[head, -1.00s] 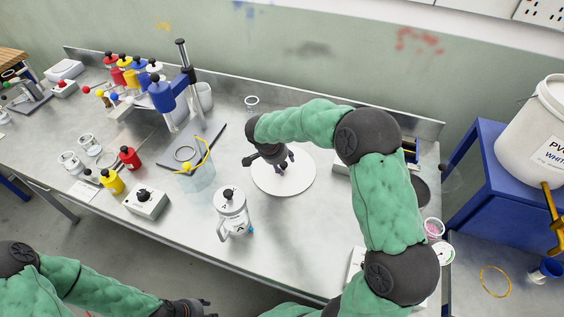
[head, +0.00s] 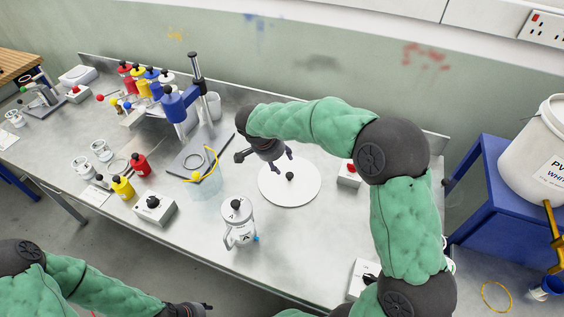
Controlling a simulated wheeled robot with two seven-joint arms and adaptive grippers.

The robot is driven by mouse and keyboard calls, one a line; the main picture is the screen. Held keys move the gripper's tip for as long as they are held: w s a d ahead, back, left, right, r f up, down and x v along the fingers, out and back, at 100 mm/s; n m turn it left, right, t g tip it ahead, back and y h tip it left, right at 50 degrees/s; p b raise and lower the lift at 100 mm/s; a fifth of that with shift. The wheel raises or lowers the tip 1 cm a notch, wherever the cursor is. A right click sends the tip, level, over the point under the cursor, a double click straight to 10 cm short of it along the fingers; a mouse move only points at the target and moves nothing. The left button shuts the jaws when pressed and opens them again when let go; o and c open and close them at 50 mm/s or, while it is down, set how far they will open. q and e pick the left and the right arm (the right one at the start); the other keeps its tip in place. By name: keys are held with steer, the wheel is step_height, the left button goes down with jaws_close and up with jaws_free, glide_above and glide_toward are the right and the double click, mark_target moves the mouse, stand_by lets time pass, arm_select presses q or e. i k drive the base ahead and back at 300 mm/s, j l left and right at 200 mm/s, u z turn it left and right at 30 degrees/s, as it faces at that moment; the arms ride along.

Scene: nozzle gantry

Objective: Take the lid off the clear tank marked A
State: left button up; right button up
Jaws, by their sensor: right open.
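My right gripper (head: 281,161) is open just above and behind a round white disc (head: 305,192). A dark round knob (head: 289,176) sits on the disc, below and apart from the fingertips. A clear jug-like tank (head: 240,235) with a handle and dark marking stands to the left, nearer me. Its pale lid (head: 237,210) with a black knob is on top. I cannot read the marking surely. A clear bluish vessel (head: 205,188) stands behind it, with something yellow at its rim. My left gripper (head: 200,308) is low at the bottom edge; its jaws are unclear.
A blue-and-black stand (head: 197,95) rises at the back. Red (head: 141,165) and yellow (head: 122,187) bottles and a grey box with a black knob (head: 153,206) stand at left. A white control box with a red button (head: 349,173) is right of the disc.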

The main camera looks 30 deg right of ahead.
mark_target(236, 209)
steer(key=k+j, duration=0.7)
steer(key=k, duration=0.2)
